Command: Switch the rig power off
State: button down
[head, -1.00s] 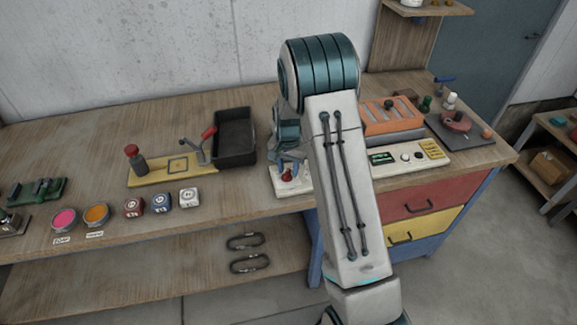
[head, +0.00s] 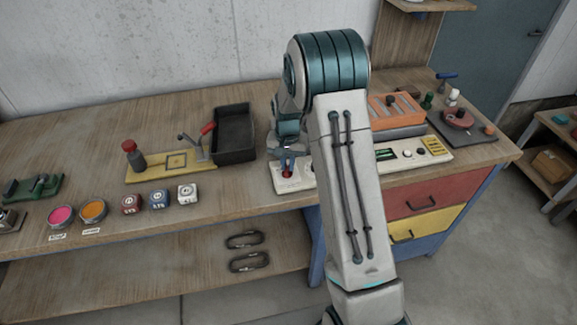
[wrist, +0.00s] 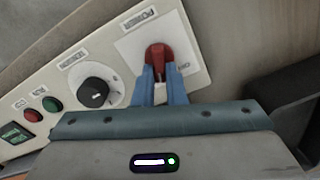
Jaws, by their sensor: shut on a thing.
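The rig's white control panel (head: 285,179) lies on the bench, partly hidden behind my arm. Its red power knob (wrist: 158,58) sits on a white square plate under the label POWER in the wrist view. My gripper (wrist: 160,80) has its two blue fingers on either side of the red knob and is shut on it. In the head view my gripper (head: 287,165) is lowered onto the left end of the panel, over the knob. An ON mark is partly visible right of the knob; the other marking is hidden by the fingers.
A black dial (wrist: 97,93) and green and red buttons (wrist: 42,110) sit left of the knob in the wrist view. A black bin (head: 234,133) stands left of my gripper. An orange rack (head: 397,112) stands right of my arm.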

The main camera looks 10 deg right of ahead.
jog(key=n+b, duration=0.1)
jog(key=n, duration=0.1)
jog(key=n+b, duration=0.2)
jog(key=n, duration=0.1)
jog(key=shift+w+a+f+n, duration=0.1)
jog(key=shift+a+n, duration=0.15)
jog(key=shift+n, duration=0.05)
jog(key=n+b, duration=0.1)
jog(key=n, duration=0.4)
jog(key=shift+a+n+b, duration=0.2)
jog(key=shift+n+b, duration=0.1)
jog(key=shift+b, duration=0.05)
jog(key=shift+r, duration=0.2)
jog(key=c, duration=1.5)
grip_release()
notch_tip(320, 180, up, 14)
jog(key=shift+f+b, duration=0.1)
jog(key=shift+b, duration=0.55)
